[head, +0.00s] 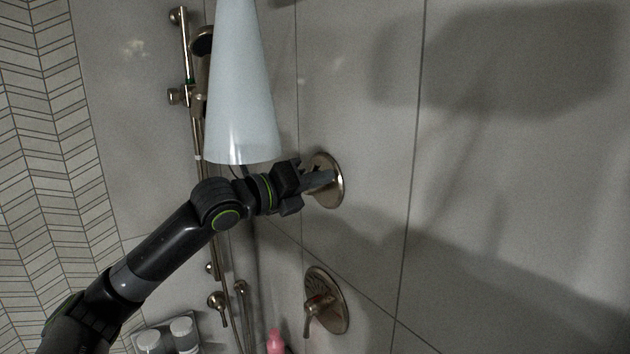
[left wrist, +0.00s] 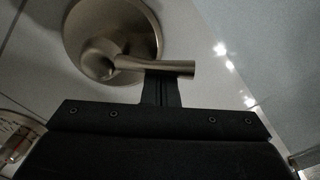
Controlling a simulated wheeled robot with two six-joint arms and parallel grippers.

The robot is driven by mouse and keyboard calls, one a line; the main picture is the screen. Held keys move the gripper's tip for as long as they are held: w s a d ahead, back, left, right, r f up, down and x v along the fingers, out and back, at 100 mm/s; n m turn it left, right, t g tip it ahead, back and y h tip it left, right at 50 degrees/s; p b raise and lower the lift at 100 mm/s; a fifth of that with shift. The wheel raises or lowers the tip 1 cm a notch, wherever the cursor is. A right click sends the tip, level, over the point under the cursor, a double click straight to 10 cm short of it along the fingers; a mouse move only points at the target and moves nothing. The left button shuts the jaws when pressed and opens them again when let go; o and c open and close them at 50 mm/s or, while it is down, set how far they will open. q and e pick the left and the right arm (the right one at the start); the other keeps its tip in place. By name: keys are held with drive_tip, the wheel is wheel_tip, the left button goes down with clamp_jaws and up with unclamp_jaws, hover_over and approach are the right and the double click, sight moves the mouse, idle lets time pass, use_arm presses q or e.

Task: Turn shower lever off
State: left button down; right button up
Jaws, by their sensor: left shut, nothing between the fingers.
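The upper round valve plate (head: 335,188) is brushed metal on the tiled wall. In the left wrist view its lever (left wrist: 172,67) sticks out to the right from the hub on the plate (left wrist: 85,25). My left gripper (head: 318,180) is shut and empty in front of this plate. In the left wrist view the closed fingers (left wrist: 161,90) are just below the lever, overlapping its underside; I cannot tell whether they touch. My right gripper is not in view.
A lower valve plate (head: 338,312) with its own lever (head: 311,318) is below the upper one. A metal slide rail (head: 184,55) stands to the left. Bottles (head: 184,335) and a pink bottle (head: 275,341) are at the bottom. The right wall is clear.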

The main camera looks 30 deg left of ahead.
use_arm(q)
drive_tip(key=shift+w+a+r+p, duration=0.25)
drive_tip(key=shift+a+r+p, duration=0.1)
drive_tip(key=shift+a+r, duration=0.15)
drive_tip(key=shift+w+a+r+p, duration=0.25)
drive_tip(key=shift+a+r+p, duration=0.1)
drive_tip(key=shift+a, duration=0.25)
idle(0.9)
drive_tip(key=shift+s+d, duration=0.3)
drive_tip(key=shift+d, duration=0.3)
drive_tip(key=b+v, duration=0.6)
drive_tip(key=b, duration=0.3)
drive_tip(key=shift+s+a, duration=0.1)
drive_tip(key=shift+s, duration=0.25)
drive_tip(key=shift+r, duration=0.15)
